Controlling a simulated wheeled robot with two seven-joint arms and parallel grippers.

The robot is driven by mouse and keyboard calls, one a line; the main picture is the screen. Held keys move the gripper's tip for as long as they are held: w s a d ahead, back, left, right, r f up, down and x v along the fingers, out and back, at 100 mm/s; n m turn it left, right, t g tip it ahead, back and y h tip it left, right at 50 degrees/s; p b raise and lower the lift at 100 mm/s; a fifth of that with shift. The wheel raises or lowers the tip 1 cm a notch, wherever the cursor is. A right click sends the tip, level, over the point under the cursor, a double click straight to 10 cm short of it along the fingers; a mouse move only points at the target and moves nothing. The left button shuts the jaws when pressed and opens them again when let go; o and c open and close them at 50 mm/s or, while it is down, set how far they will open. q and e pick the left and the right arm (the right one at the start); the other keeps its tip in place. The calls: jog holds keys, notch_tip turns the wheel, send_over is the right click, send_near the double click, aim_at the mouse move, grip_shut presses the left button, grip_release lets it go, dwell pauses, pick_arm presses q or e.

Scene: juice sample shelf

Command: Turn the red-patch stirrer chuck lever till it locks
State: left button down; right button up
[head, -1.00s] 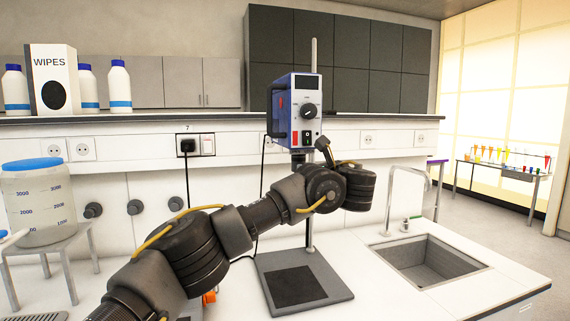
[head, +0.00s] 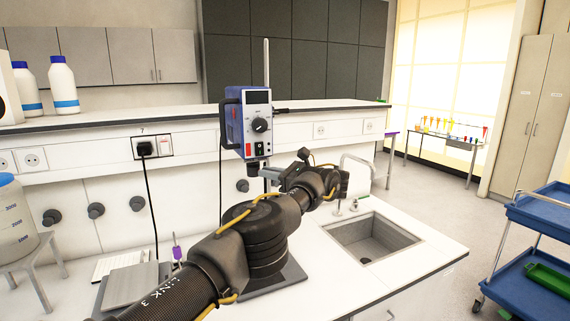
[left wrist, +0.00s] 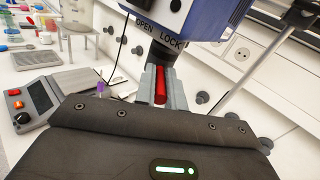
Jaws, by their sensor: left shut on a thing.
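The overhead stirrer (head: 248,122) is a blue box with a pale front, a black dial and a switch, mounted on an upright rod. In the left wrist view, its dark chuck (left wrist: 166,54) hangs under the blue housing (left wrist: 200,20), with the words OPEN and LOCK above it. My left gripper (left wrist: 162,88) is shut on the red chuck lever (left wrist: 160,84), which shows between its two fingers just below the lettering, nearer LOCK. In the head view, my left gripper (head: 270,172) is just below the stirrer; its fingertips are small there. My right gripper is out of view.
A sink (head: 372,238) with a tap lies right of the stirrer. A blue cart (head: 540,225) stands at far right. The bench edge is clear beyond the sink.

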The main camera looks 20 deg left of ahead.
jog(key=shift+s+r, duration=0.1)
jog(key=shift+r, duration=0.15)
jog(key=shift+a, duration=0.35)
pick_arm(q)
jog(key=c, duration=1.5)
grip_release()
jog(key=shift+a, duration=0.1)
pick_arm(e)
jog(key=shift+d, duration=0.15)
